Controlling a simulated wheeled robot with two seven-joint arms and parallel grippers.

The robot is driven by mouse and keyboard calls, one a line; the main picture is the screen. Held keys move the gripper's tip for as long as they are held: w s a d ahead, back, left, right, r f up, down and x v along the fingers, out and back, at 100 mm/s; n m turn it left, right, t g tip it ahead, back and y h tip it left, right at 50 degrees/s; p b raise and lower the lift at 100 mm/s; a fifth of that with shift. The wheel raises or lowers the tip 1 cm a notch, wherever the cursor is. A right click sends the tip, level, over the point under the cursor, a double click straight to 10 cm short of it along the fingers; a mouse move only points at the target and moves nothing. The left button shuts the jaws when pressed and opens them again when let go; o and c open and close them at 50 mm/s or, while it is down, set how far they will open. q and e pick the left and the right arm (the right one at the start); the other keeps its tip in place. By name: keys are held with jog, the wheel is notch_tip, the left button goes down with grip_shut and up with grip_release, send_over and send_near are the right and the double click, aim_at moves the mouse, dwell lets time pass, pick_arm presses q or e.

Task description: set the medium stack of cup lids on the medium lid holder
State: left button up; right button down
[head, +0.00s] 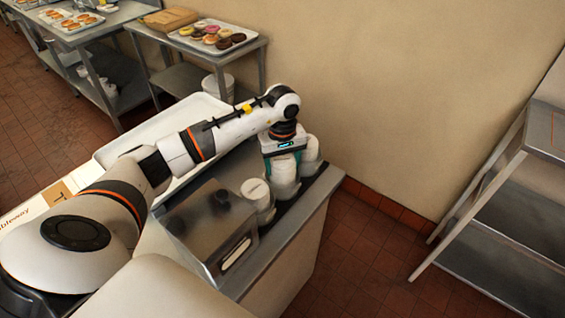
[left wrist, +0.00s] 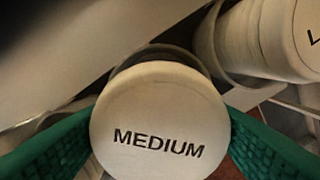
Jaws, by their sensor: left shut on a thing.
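The medium stack of cup lids (left wrist: 158,115) is white and round, with MEDIUM printed on its top. It fills the middle of the left wrist view, between the green fingers of my left gripper (left wrist: 160,142). In the head view my left gripper (head: 284,160) points down and is shut on this white stack (head: 285,186) at the counter's far end. A grey curved rim (left wrist: 165,54), seemingly the medium lid holder, shows just behind the stack. I cannot tell whether the stack rests fully in it. My right gripper is not in view.
A large lid stack marked L (left wrist: 285,40) lies close on the right in its own holder. Another white stack (head: 257,193) stands nearer in the head view, beside a metal box (head: 208,225). The wall (head: 385,100) is close behind the counter.

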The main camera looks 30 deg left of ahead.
pick_arm(q)
jog(key=shift+b, duration=0.3)
jog(key=shift+f+b, duration=0.5)
jog(key=shift+f, duration=0.1)
dwell(0.4)
jog(key=o, duration=0.7)
jog(key=shift+r, duration=0.1)
jog(key=shift+r+p, duration=2.8)
jog(key=shift+r, duration=2.65)
jog(key=shift+f, duration=0.1)
